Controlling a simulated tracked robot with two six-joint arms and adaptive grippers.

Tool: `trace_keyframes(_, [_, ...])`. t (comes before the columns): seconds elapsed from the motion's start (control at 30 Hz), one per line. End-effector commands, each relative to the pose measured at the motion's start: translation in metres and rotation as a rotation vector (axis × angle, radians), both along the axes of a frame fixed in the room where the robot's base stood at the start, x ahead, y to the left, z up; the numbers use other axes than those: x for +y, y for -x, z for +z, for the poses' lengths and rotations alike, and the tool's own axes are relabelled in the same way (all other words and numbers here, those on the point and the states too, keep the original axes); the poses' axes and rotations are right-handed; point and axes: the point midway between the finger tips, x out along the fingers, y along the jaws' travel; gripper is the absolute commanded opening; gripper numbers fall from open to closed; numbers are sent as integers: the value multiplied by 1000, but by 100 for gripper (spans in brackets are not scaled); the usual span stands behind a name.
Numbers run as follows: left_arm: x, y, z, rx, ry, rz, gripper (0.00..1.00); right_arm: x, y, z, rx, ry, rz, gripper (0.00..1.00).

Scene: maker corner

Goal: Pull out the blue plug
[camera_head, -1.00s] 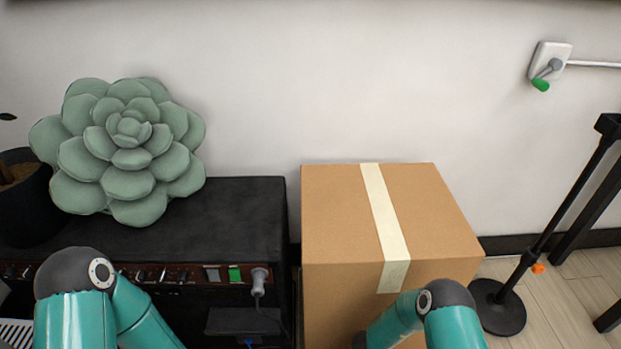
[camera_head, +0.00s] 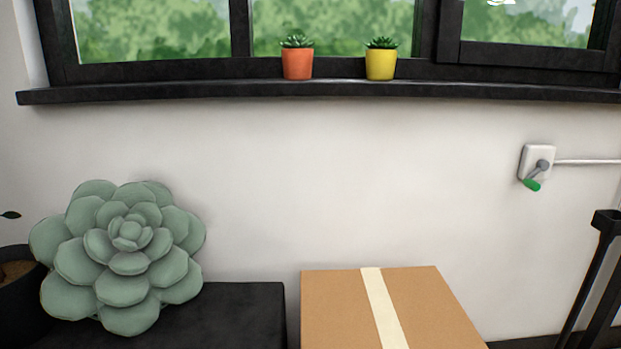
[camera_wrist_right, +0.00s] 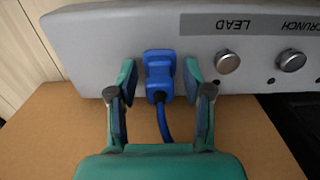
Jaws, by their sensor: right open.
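The blue plug (camera_wrist_right: 160,76) sits in the front of a grey panel (camera_wrist_right: 100,50) in the right wrist view, with its blue cable running down toward my gripper. My right gripper (camera_wrist_right: 160,91) is open, with one finger on each side of the plug and gaps visible between them. The plug and both my grippers are out of the head view. My left gripper does not show in any current frame.
Silver knobs (camera_wrist_right: 228,62) sit right of the plug, under upside-down labels. A cardboard box (camera_head: 330,305) stands beside a black cabinet (camera_head: 240,310) bearing a green succulent cushion (camera_head: 128,255). A wall switch (camera_head: 537,160) with a green-tipped lever is at right.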

Motion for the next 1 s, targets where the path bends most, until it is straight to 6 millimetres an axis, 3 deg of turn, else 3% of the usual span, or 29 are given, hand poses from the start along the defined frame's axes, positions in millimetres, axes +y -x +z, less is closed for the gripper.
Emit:
trace_keyframes(0.13, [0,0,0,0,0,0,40,0,0,0,0,0,0,50])
trace_keyframes(0.43, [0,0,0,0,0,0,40,0,0,0,0,0,0,0])
trace_keyframes(1.0, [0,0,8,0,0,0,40,0,0,9,-1,0,1,0])
